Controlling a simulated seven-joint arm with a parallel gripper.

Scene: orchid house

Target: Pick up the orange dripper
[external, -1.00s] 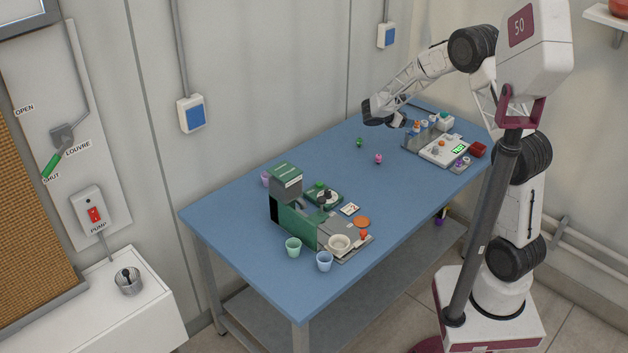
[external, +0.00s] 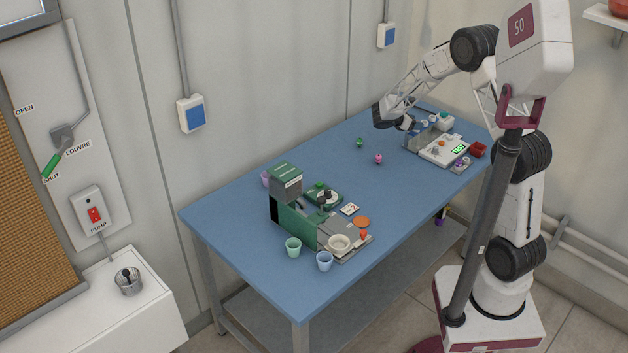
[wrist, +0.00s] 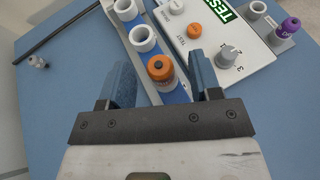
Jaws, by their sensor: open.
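The orange dripper (wrist: 161,72) has an orange collar with a dark tip and a pale body. It stands in the end place of a grey-and-blue rack (wrist: 128,44), beside two white-topped pieces (wrist: 144,38). My gripper (wrist: 164,84) is open, with one blue finger on each side of the dripper in the wrist view. I see a gap on both sides, and no contact. In the external view my gripper (external: 404,123) is over the rack at the table's far end, and I cannot make out the dripper there.
A white tester (wrist: 212,38) with an orange button and grey knob stands close to the right of the rack. Beyond it a purple bottle (wrist: 290,27) sits in a grey holder. A dark rod (wrist: 68,32) lies left. The blue table's middle (external: 325,165) is mostly clear.

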